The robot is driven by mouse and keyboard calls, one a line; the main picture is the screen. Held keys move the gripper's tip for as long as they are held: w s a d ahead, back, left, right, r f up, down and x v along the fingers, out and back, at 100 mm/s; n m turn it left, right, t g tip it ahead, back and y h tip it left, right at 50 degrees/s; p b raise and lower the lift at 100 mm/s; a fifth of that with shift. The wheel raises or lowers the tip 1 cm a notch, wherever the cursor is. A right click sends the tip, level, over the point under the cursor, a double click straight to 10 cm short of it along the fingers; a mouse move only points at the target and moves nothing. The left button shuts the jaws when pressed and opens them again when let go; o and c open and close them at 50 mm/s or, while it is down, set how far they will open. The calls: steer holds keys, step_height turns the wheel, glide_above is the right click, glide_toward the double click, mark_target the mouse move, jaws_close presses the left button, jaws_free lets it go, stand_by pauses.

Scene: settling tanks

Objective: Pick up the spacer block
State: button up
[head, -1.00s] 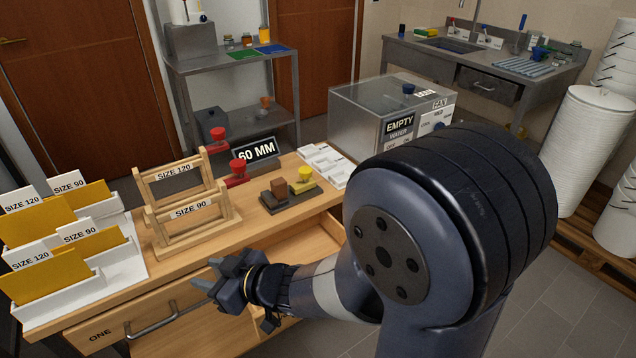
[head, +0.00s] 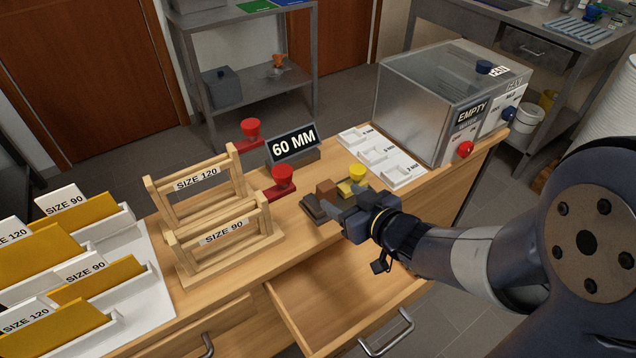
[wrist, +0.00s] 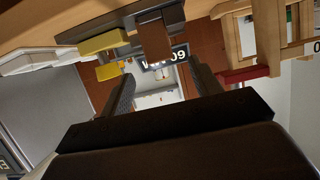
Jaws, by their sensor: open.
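A small brown block (head: 325,189), which looks like the spacer block, stands on a dark holder (head: 314,208) on the wooden bench. My gripper (head: 338,214) is open and empty, just in front of the block on the near side, and partly hides the holder in the head view. In the wrist view, which is turned upside down, the brown block (wrist: 153,40) shows beyond and between the two spread fingers (wrist: 160,88). The fingers appear apart from it. A yellow piece with a round knob (head: 355,178) sits right beside the block.
Wooden racks (head: 222,235) and red-knobbed pieces (head: 281,180) stand to the left. The 60 MM sign (head: 294,146) is behind. White trays (head: 385,160) and the clear tank (head: 425,95) are to the right. An open drawer (head: 345,300) juts out below my gripper.

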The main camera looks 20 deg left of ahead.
mark_target(322, 187)
steer(key=x, duration=0.4)
steer(key=shift+a+f, duration=0.15)
steer(key=shift+a, duration=0.05)
steer(key=shift+f+x, duration=0.1)
steer(key=shift+x, duration=1.15)
steer(key=shift+f+x, duration=0.15)
steer(key=shift+x, duration=1.1)
steer(key=shift+d, duration=0.15)
steer(key=shift+c, duration=0.3)
steer(key=c, duration=1)
